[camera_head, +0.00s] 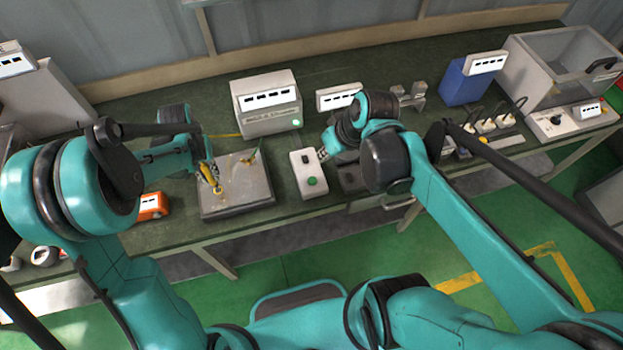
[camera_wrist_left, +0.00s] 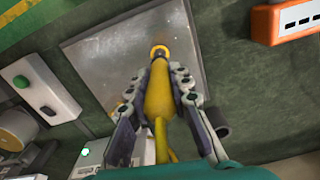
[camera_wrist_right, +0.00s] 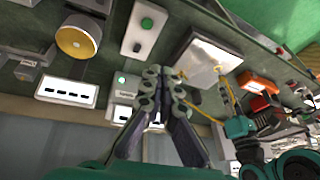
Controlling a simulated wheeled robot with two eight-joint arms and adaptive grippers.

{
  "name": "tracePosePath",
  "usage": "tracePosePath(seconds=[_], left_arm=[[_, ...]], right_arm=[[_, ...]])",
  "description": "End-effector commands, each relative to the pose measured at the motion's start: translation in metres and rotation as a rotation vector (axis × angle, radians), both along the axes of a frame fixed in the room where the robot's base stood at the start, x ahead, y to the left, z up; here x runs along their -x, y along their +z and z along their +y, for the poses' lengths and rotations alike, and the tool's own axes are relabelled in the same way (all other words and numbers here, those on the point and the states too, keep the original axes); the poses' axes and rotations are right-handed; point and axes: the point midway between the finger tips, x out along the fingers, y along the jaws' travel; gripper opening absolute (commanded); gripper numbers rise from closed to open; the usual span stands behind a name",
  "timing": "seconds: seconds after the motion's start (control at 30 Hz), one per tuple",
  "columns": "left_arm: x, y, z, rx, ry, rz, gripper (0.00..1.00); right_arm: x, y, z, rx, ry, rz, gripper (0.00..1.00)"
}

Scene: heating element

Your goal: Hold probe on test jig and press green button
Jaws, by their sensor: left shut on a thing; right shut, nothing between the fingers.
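My left gripper (camera_head: 208,170) is shut on the yellow probe (camera_head: 213,180). In the left wrist view the probe (camera_wrist_left: 159,95) lies between both fingers (camera_wrist_left: 168,78), its tip and ring over the grey metal plate of the test jig (camera_head: 236,204). Whether the tip touches the plate is hard to tell. A white button box (camera_head: 297,165) with a green button (camera_head: 311,181) stands right of the jig. The box's green button also shows in the right wrist view (camera_wrist_right: 147,23). My right gripper (camera_head: 324,153) is shut and empty, beside the box's upper right, apart from the button.
A white instrument (camera_head: 266,118) with a small green light stands behind the jig. An orange device (camera_head: 152,206) lies left of the jig. A blue box (camera_head: 462,85), power sockets (camera_head: 490,125) and a large clear-sided tank (camera_head: 562,65) occupy the right side of the green bench.

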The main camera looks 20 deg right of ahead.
Motion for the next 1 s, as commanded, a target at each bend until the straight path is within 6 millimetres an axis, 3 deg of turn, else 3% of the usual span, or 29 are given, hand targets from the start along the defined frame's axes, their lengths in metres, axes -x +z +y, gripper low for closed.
tracePosePath(seconds=[0.5, 0.8, 1.0], left_arm=[[0.000, 0.000, 0.000, 0.000, 0.000, 0.000, 0.00], [0.000, 0.000, 0.000, 0.000, 0.000, 0.000, 0.00], [0.000, 0.000, 0.000, 0.000, 0.000, -0.001, 0.00]], right_arm=[[-0.063, -0.066, 0.008, -0.275, 0.431, 0.119, 0.00], [-0.075, -0.108, 0.003, -0.431, 0.659, 0.078, 0.00], [-0.075, -0.119, 0.001, -0.472, 0.720, 0.058, 0.00]])
